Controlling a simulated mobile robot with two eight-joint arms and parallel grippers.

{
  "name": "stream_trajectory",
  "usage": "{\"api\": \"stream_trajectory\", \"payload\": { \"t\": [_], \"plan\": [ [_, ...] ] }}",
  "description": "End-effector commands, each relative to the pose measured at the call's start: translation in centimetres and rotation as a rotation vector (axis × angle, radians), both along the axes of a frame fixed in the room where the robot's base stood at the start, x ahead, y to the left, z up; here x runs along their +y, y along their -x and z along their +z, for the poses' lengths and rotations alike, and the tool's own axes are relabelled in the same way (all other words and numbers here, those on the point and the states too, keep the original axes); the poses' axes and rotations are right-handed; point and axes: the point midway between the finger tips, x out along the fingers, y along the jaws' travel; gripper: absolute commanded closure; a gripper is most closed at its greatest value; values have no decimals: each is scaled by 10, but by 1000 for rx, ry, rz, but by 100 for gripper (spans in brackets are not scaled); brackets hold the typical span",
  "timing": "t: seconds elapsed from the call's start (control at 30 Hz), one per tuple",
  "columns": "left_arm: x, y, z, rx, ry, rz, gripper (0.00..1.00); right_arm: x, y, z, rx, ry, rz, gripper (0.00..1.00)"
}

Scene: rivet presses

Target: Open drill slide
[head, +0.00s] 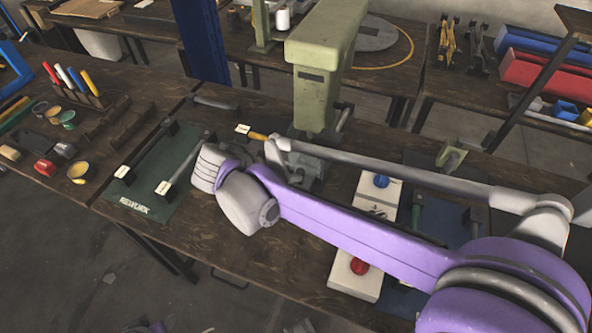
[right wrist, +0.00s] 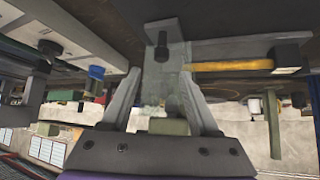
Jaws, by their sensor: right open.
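A pale green press-like machine (head: 325,85) stands at the middle of the bench, its lower part partly hidden by my right arm. A yellow-orange handle (head: 258,136) with a white tag (head: 243,129) lies by its base. I cannot tell which part is the drill slide. My right gripper (head: 284,160) is beside the machine's base, partly covered by my arm. In the right wrist view its open fingers (right wrist: 161,98) stand on either side of a grey block (right wrist: 166,55) with a dark knob. The yellow handle (right wrist: 230,66) is right of the fingers, apart from them.
A green rework mat (head: 150,200) with dark-ended bars lies left. White boxes with a blue button (head: 381,181) and a red button (head: 359,267) are partly behind my arm. Marker pens (head: 72,78) and small cups stand far left. Red and blue bins (head: 545,72) are back right.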

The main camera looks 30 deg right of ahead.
Motion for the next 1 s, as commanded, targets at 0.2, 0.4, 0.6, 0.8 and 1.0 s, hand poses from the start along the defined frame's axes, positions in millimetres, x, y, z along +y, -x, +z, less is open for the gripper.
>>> {"api": "stream_trajectory", "payload": {
  "t": [0.2,0.4,0.6,0.8,1.0],
  "plan": [
    [0,0,-6,2,0,0,50,-28,-8,-30,1,0,-2,39],
    [0,1,-9,3,0,0,50,-41,-13,-43,0,-1,0,39],
    [0,0,-9,3,0,0,50,-43,-14,-46,1,-2,2,39],
    [0,0,-9,3,0,0,50,-43,-14,-45,1,-2,2,49],
    [0,0,-9,3,0,0,50,-43,-14,-45,1,-2,2,85]
  ]
}}
